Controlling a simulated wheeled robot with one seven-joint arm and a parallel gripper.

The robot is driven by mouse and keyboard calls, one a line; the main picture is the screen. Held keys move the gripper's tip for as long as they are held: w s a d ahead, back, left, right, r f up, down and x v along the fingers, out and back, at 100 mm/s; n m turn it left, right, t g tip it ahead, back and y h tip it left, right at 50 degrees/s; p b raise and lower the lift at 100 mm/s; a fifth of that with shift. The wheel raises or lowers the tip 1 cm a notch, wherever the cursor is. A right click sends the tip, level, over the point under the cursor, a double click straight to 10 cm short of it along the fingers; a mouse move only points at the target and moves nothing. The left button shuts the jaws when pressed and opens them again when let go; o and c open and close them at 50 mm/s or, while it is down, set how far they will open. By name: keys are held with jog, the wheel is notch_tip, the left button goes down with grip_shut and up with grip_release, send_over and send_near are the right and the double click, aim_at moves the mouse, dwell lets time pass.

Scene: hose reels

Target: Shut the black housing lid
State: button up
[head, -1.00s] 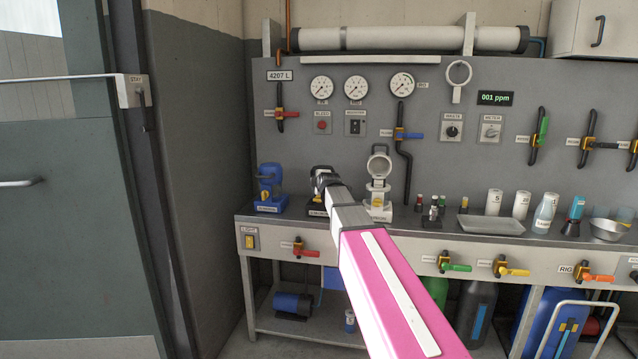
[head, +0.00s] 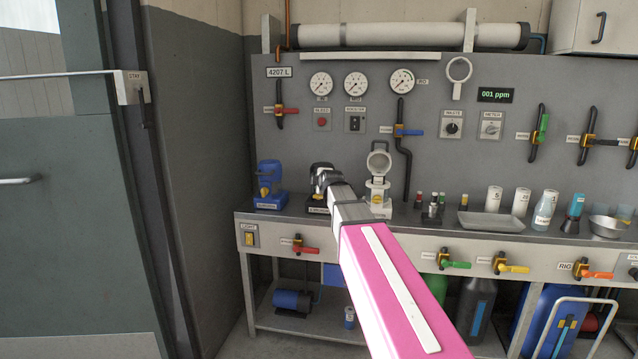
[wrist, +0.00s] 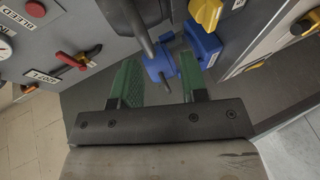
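The black housing (head: 317,207) stands on the bench between a blue housing and a white one in the head view. My arm's end partly covers its upper part, so I cannot tell its lid's angle there. The blue housing (wrist: 197,47) shows beyond and beside the right finger.
The blue housing (head: 268,187) is left of the black one. The white housing (head: 378,196), its round lid raised, is close on the right. The panel (head: 225,90) with gauges and valve handles rises behind. Small bottles and a tray (head: 490,222) stand further right.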

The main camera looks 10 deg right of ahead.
jog(key=v, duration=0.7)
jog(key=s+d+f+m+g, duration=0.1)
jog(key=s+f+m+g, duration=0.35)
jog(key=f, duration=0.65)
jog(key=s+d+f+m+g, duration=0.1)
jog(key=s+f+m+g, duration=0.4)
jog(key=f, duration=0.7)
jog(key=s+d+f+m+g+h, duration=0.1)
jog(key=s+f+m+g, duration=0.4)
jog(key=s+f, duration=1)
jog(key=s+d+m, duration=0.1)
jog(key=s+m, duration=0.2)
jog(key=shift+s+d+f+h, duration=0.2)
jog(key=shift+s+f+h, duration=0.1)
jog(key=shift+s+f, duration=0.1)
